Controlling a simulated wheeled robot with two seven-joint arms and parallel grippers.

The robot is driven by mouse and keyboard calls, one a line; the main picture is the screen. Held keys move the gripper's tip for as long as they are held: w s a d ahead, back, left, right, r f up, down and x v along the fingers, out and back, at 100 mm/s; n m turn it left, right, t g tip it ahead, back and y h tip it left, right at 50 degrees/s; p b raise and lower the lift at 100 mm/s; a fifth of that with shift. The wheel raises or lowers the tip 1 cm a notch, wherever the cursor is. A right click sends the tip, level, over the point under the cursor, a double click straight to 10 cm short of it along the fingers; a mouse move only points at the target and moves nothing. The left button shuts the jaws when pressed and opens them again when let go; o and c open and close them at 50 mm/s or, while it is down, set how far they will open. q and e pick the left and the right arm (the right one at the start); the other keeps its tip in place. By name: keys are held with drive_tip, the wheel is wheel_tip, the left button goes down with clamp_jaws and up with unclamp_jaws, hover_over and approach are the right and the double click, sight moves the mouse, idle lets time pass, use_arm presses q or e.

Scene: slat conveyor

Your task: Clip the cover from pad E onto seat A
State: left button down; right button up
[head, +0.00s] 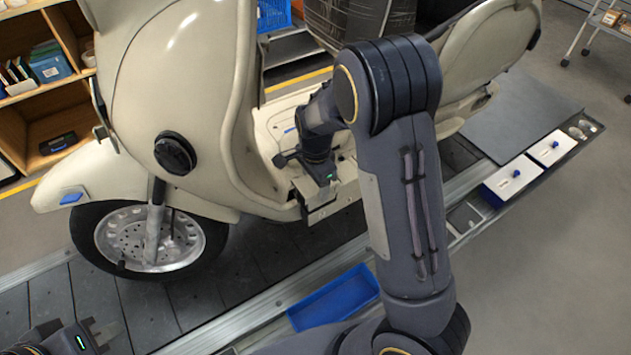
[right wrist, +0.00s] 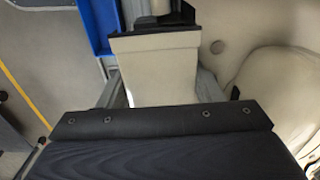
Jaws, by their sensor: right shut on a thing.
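My right gripper (head: 318,182) is shut on a cream cover (head: 322,211), low beside the footboard of the cream scooter (head: 185,85). In the right wrist view the cover (right wrist: 155,68) sits between the two grey fingers (right wrist: 160,90), with a dark strip along its far edge. I cannot tell whether the cover touches the scooter. My left gripper (head: 97,336) is at the bottom left corner above the slat conveyor, away from the scooter; its jaw opening is unclear. No letters for pad E or seat A are readable.
A blue tray (head: 335,297) lies along the conveyor's near edge. Two white boxes (head: 512,178) (head: 552,147) and a grey mat (head: 525,112) are at the right. Blue pieces sit on the fender (head: 72,198) and footboard (head: 290,130). Wooden shelves (head: 45,125) stand at the left.

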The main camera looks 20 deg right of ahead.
drive_tip(key=shift+f, duration=0.3)
idle(0.5)
drive_tip(key=shift+f, duration=0.25)
idle(1.0)
drive_tip(key=o, duration=1.1)
drive_tip(key=shift+r, duration=0.1)
drive_tip(key=shift+w+r, duration=0.1)
